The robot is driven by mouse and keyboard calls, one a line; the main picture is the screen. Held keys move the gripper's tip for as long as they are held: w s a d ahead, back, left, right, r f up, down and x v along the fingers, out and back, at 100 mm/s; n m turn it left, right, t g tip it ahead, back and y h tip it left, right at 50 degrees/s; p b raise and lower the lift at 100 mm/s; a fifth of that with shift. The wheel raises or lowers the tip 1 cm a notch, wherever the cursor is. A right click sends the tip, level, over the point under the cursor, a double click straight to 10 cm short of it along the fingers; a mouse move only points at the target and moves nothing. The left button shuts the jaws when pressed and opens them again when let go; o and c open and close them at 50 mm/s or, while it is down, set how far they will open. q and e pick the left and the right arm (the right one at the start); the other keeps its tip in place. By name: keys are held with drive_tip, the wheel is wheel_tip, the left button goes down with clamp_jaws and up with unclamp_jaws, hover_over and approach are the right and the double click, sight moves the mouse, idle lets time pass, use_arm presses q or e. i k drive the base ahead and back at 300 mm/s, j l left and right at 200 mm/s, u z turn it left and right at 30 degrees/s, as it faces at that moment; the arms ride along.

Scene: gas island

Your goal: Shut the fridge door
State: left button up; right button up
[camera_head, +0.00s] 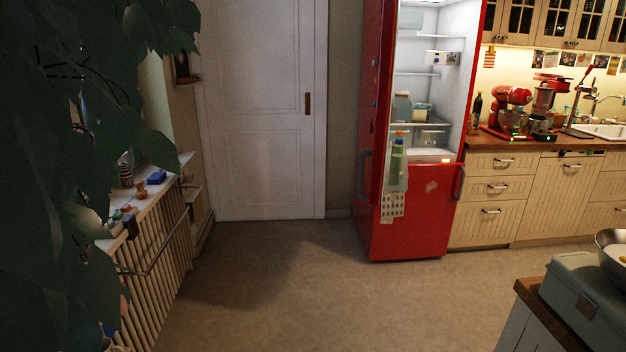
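The red fridge (412,222) stands against the back wall, right of the white door. Its upper fridge door (379,95) is open, swung out on the left side and seen nearly edge-on, with a bottle on its inner shelf. The lit inside shows shelves with several items. A dark handle (366,175) shows at the lower left of the open door. The lower red compartment is shut and has a handle at its right edge. Neither of my grippers is in view.
The grey floor (290,285) before the fridge is clear. A radiator (160,270) with a cluttered shelf and a large plant (70,180) fill the left. A counter corner with a grey box (590,300) juts in at lower right. Kitchen cabinets (490,190) stand right of the fridge.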

sight(385, 115)
drive_tip(key=i+z, duration=0.15)
drive_tip(key=i, duration=0.3)
drive_tip(key=i+j+z, duration=0.15)
drive_tip(key=i, duration=0.3)
drive_tip(key=i+j+z, duration=0.15)
drive_tip(key=i, duration=0.3)
drive_tip(key=i+j+z, duration=0.25)
drive_tip(key=i+j, duration=0.15)
drive_tip(key=i+j+z, duration=0.25)
drive_tip(key=i+j, duration=0.15)
